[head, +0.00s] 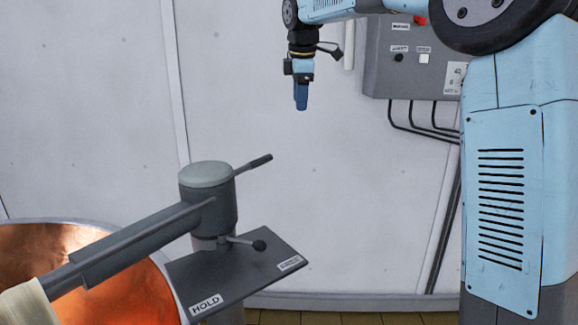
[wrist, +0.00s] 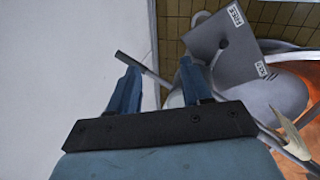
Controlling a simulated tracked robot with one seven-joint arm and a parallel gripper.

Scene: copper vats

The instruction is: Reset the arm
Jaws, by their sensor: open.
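My gripper (head: 301,98) hangs pointing down in the upper middle of the head view, in front of the white wall. In the wrist view my gripper (wrist: 160,82) shows two blue fingers spread apart with nothing between them. It is above and to the right of the grey post head (head: 208,190) in the head view and touches nothing there. The upper part of my arm runs out of the top of the head view.
A copper vat (head: 120,300) stands at lower left, with a grey beam (head: 140,240) over it. A dark plate (head: 262,256) marked HOLD carries a small lever (head: 258,245). A handle (head: 255,163) sticks out of the post head. A grey control box (head: 412,75) is on the wall.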

